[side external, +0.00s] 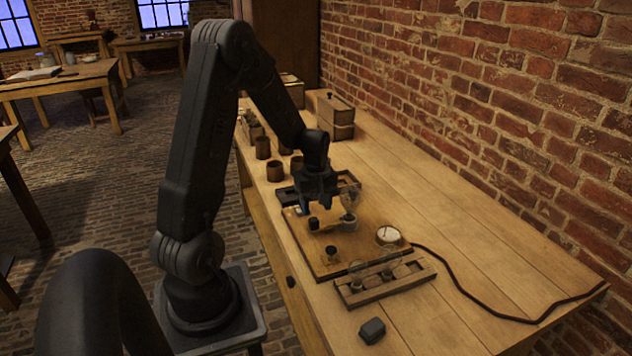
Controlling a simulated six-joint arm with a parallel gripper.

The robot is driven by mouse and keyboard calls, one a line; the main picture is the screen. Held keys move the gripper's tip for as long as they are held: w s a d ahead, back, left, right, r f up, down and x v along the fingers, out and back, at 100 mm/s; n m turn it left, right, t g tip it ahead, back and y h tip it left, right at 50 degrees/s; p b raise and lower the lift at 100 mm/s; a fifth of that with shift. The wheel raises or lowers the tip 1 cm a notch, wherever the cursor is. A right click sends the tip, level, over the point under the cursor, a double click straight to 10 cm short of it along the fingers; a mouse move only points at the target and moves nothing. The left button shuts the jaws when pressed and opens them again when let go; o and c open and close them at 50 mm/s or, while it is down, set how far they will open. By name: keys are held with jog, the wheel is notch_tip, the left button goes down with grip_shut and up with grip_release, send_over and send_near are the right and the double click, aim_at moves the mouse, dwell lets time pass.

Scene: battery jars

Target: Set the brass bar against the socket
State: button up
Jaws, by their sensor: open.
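My gripper (318,207) hangs pointing down over the far part of a wooden board (318,262) on the workbench. Its jaws are open, with small dark parts close below them. A glass bulb (348,203) stands just right of the gripper, perhaps in a socket (348,220) under it; the dim picture does not settle this. I cannot pick out the brass bar for certain. A small dark knob (331,253) stands on the near part of the board, and a round white-faced dial (388,235) sits at its right edge.
A wooden tray (412,283) with small jars lies along the board's near edge. A dark block (372,330) lies nearer. A dark cable (465,285) runs right across the bench (470,240). Brown jars (275,171) and wooden boxes (335,112) stand behind. A brick wall borders the right.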

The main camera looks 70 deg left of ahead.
aim_at(317, 218)
notch_tip(317, 218, up, 9)
jog(key=shift+f, duration=0.15)
jog(key=s+d+r+m+t+y, duration=0.1)
jog(key=d+r+m, duration=0.35)
jog(key=d, duration=0.35)
jog(key=s+d+r+m+t, duration=0.1)
jog(key=d+r+m+t, duration=0.1)
jog(key=d+r+m, duration=0.4)
jog(key=s+d+r+m+t+h, duration=0.1)
jog(key=s+d+m+t, duration=0.1)
jog(key=s+d+m, duration=0.5)
jog(key=s+d, duration=0.1)
jog(key=d, duration=0.4)
jog(key=shift+t, duration=0.3)
jog(key=shift+w+m, duration=0.1)
jog(key=shift+m, duration=0.15)
dwell(0.9)
